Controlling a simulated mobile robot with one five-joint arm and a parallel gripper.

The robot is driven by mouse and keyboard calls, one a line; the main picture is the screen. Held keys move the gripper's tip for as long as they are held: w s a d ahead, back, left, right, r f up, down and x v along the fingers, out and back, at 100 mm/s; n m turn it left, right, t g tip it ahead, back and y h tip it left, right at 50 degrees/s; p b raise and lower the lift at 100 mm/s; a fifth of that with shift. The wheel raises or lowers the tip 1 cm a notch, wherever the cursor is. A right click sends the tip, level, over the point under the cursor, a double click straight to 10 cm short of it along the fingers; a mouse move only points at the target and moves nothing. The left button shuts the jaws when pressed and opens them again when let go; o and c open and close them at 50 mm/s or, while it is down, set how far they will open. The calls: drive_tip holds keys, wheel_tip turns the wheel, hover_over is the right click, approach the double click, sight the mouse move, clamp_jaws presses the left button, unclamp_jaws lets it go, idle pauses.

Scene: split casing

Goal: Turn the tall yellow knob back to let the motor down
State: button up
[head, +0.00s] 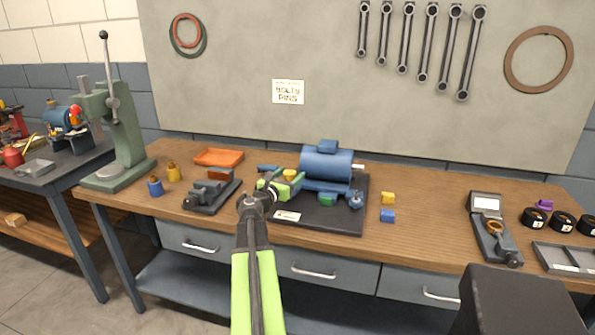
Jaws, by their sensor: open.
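The blue motor (327,164) lies on its side on a black base plate (338,222) on the bench, with its shaft pointing right. A yellow knob (290,174) stands at the motor's left end. My gripper (291,184) is open, its green jaws at this knob. The jaws hide the knob's lower part, and I cannot tell whether they touch it.
Yellow and blue blocks (388,216) lie right of the plate. A green press (118,140) stands at the left end. A gauge (490,228) lies right.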

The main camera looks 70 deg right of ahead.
sight(293, 171)
drive_tip(key=d, duration=0.3)
drive_tip(key=shift+s+d, duration=0.1)
drive_tip(key=shift+d, duration=0.05)
